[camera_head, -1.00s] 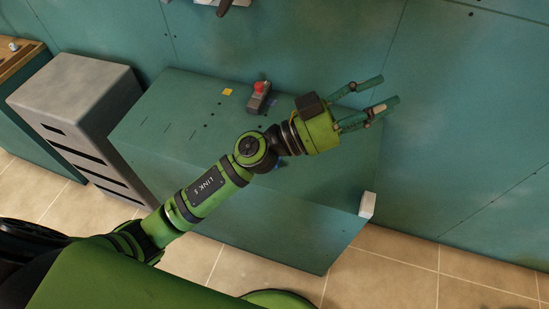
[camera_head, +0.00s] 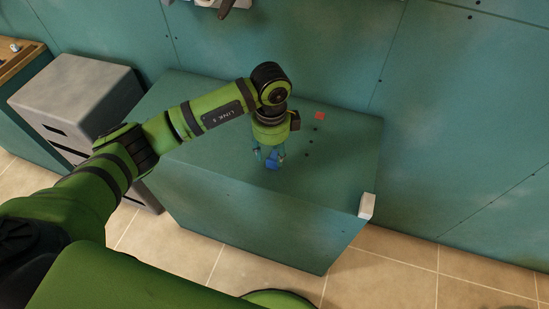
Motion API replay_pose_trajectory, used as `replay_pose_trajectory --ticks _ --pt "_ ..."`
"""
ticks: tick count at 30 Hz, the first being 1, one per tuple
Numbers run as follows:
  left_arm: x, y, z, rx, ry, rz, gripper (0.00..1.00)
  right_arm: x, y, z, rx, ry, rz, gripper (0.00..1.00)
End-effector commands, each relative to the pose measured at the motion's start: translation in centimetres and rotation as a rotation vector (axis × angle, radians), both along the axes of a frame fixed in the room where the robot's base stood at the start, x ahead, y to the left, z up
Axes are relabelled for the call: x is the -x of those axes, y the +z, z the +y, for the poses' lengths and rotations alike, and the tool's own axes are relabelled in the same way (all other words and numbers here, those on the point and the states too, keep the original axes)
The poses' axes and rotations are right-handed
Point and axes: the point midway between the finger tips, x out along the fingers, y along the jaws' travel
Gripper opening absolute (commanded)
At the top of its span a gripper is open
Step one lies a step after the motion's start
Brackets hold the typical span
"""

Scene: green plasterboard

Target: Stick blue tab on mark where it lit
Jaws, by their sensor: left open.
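My left gripper (camera_head: 268,157) points down over the top of the green box (camera_head: 220,195). Its fingers are open, one on either side of a small blue piece (camera_head: 272,163), which looks like the blue tab. Whether the fingers touch it is too small to tell. A flat red square (camera_head: 320,116) lies on the box top, to the right of and behind the gripper. Several small dark marks (camera_head: 310,140) run in a row in front of the red square. I see no lit mark. My right gripper is not in view.
A grey drawer cabinet (camera_head: 75,95) stands to the left. A green wall (camera_head: 320,50) rises behind. The right part of the box top is clear.

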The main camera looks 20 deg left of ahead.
Motion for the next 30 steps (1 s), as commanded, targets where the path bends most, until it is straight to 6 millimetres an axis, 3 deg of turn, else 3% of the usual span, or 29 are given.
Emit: replay_pose_trajectory --ticks 9,18,21,23,30 --pt "-0.4 -4.3 0.1 0.002 -0.001 0.002 0.48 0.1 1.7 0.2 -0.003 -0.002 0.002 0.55" --pt "-0.5 -4.9 0.1 0.004 -0.003 -0.001 0.48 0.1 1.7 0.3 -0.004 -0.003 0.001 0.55" --pt "-0.5 -4.9 0.1 0.004 -0.003 -0.001 0.17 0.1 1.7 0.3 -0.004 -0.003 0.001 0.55" --pt "-0.5 -4.9 0.1 0.004 -0.003 -0.001 0.03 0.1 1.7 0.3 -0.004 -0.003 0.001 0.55" --pt "-0.5 -4.9 0.1 0.004 -0.003 -0.001 0.01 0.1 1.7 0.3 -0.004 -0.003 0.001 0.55"
